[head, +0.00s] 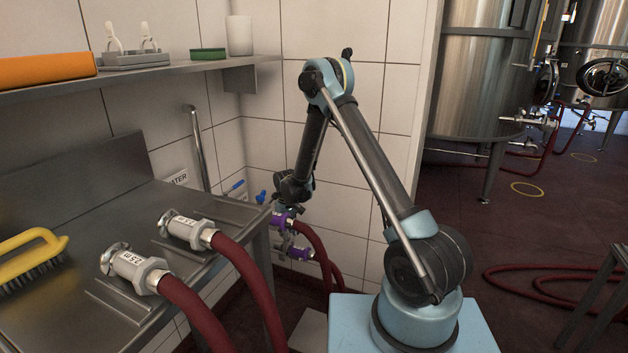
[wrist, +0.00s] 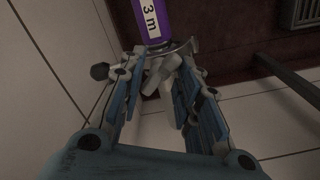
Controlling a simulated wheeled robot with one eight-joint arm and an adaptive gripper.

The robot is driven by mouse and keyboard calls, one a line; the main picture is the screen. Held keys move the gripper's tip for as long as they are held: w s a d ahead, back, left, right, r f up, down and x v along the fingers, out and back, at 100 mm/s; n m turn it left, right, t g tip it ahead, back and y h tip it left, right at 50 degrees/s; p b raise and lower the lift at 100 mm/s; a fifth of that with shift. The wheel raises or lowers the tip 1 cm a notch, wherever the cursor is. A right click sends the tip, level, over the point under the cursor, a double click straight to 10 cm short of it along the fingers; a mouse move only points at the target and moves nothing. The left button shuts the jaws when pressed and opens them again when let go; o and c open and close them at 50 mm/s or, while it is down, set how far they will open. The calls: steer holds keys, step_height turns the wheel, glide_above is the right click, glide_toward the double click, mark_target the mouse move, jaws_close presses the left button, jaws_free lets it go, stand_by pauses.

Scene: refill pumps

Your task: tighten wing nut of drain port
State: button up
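In the wrist view, a pale metal clamp with a wing nut (wrist: 160,75) sits at the end of a purple coupling (wrist: 152,18) marked "3 m". My gripper (wrist: 157,72) reaches toward it with its two fingers apart, one on each side of the wing nut. A gap shows on the left side; on the right, I cannot tell whether finger and nut touch. In the head view, my gripper (head: 285,207) is small and dark by the wall, at the upper purple coupling (head: 284,219). A lower purple coupling (head: 299,253) is below it. The drain port itself is not clearly visible.
A shelf (head: 150,70) runs above.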

mark_target(288, 232)
steer(key=n, duration=0.9)
steer(key=shift+n, duration=0.4)
step_height(288, 232, up, 17)
steer(key=s+d+r+n, duration=0.3)
steer(key=d+r+n, duration=0.3)
steer(key=d+r, duration=0.4)
steer(key=shift+s+d+r, duration=0.3)
steer(key=shift+d, duration=0.45)
steer(key=o, duration=0.6)
steer(key=shift+a+f, duration=0.1)
steer(key=shift+a, duration=0.05)
steer(key=o, duration=0.3)
steer(key=w+a+f+n, duration=0.1)
steer(key=a+f+n, duration=0.1)
steer(key=a+f, duration=0.1)
steer(key=w+a+f+n, duration=0.1)
steer(key=a+f+n, duration=0.2)
steer(key=a, duration=0.1)
steer(key=w+a+f+n, duration=0.1)
steer(key=a+f+n, duration=0.1)
steer(key=a+f, duration=0.2)
steer(key=shift+w+a+n, duration=0.1)
steer(key=shift+w+n, duration=0.2)
steer(key=shift+w, duration=0.05)
step_height(288, 232, down, 17)
steer(key=shift+f, duration=0.2)
